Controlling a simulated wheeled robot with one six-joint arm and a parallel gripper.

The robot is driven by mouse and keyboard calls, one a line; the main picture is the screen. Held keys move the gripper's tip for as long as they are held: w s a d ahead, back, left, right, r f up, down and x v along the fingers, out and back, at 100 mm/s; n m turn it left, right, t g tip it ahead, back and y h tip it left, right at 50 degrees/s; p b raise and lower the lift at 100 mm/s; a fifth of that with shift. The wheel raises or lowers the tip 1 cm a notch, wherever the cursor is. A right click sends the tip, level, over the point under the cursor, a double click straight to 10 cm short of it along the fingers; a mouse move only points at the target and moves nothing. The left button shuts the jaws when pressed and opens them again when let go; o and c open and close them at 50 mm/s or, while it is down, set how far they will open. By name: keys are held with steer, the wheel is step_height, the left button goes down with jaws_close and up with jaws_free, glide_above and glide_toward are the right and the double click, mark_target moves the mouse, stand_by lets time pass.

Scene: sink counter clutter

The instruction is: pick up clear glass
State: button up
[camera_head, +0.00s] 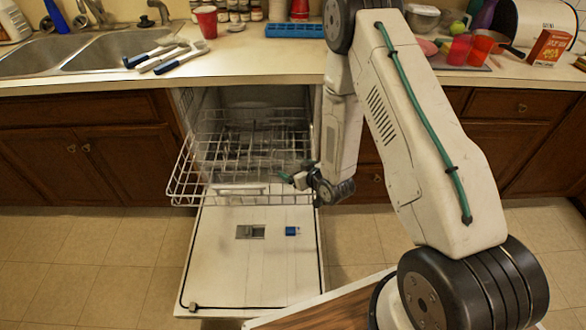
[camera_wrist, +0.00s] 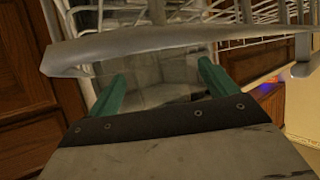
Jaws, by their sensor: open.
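My gripper (camera_head: 289,178) is at the right front of the pulled-out dishwasher rack (camera_head: 183,178), pointing left toward it. In the wrist view its two green fingers (camera_wrist: 163,72) are apart, with nothing clearly held between them. Faint, see-through shapes show in the rack in the head view. A blurry grey-white, see-through patch lies beyond the fingers in the wrist view. I cannot make out the clear glass's outline or tell which shape it is. A pale grey bar (camera_wrist: 150,48) crosses the wrist view in front of the fingers and hides part of what lies behind.
The open dishwasher door (camera_head: 245,275) lies flat below the rack. Wooden cabinets (camera_head: 120,165) flank it. Floor is clear left of the door.

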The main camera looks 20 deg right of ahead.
steer(key=shift+x, duration=1.15)
steer(key=c, duration=1.2)
